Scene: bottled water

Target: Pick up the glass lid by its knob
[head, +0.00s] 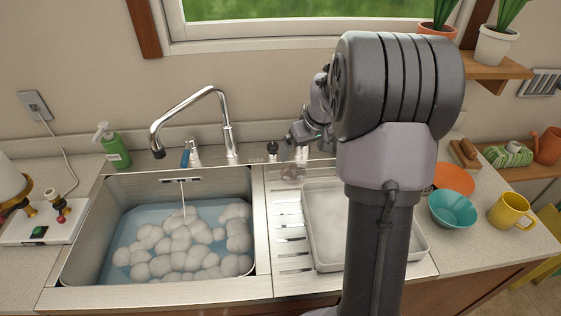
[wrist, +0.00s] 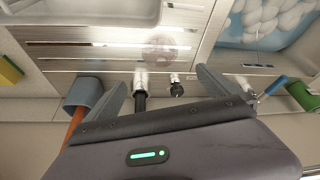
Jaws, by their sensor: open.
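The glass lid is a faint, see-through round disc (wrist: 160,50) on the ribbed metal drainboard in the wrist view. In the head view it shows as a small pinkish clear patch (head: 292,173) between the sink and the tray. Its knob is too faint to make out. My gripper (wrist: 161,78) is open and empty, its two fingers spread apart with the lid beyond their tips. In the head view my gripper (head: 302,137) is above the back edge of the drainboard, partly hidden by my arm.
A black-topped fitting (wrist: 177,88) and a white-and-black one (wrist: 141,88) stand between my fingers in view. The faucet (head: 229,140) and foamy sink (head: 77,250) are left. A metal tray (head: 318,265) is right of the lid, partly behind my arm.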

